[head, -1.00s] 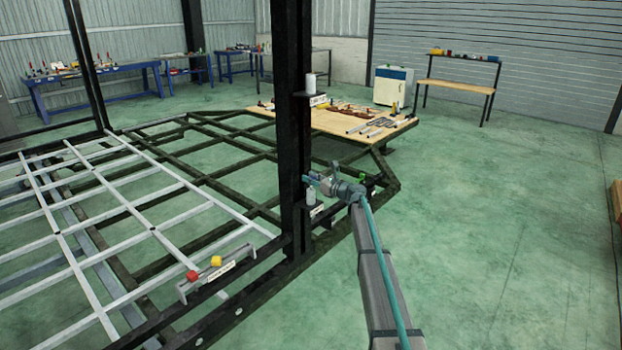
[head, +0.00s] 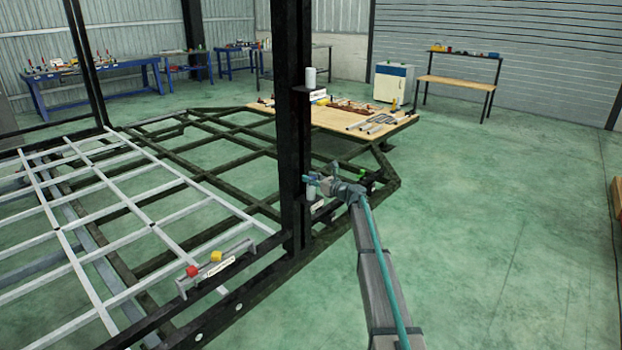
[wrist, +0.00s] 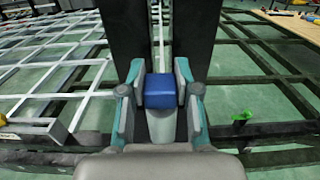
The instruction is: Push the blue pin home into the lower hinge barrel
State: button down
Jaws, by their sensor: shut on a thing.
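My gripper (wrist: 160,80) is shut on the blue pin (wrist: 160,91), with one finger on each side of its blue head. A pale grey cylinder (wrist: 162,127) shows just below the blue head in the wrist view; whether it is pin shank or barrel I cannot tell. In the head view my gripper (head: 319,181) is at the dark upright post. The light grey lower hinge barrel (head: 312,191) is on the post, just under and beside the gripper. How deep the pin sits is hidden.
An upper barrel (head: 310,77) stands on a ledge of the black post (head: 292,130). A rail with a red block (head: 191,271) and a yellow block (head: 216,256) lies left. A green item (wrist: 241,118) sits right of the gripper. The floor at right is clear.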

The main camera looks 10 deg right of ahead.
jog(key=shift+f, duration=0.45)
jog(key=c, duration=0.7)
grip_release()
jog(key=shift+c, duration=0.2)
jog(key=v, duration=1.2)
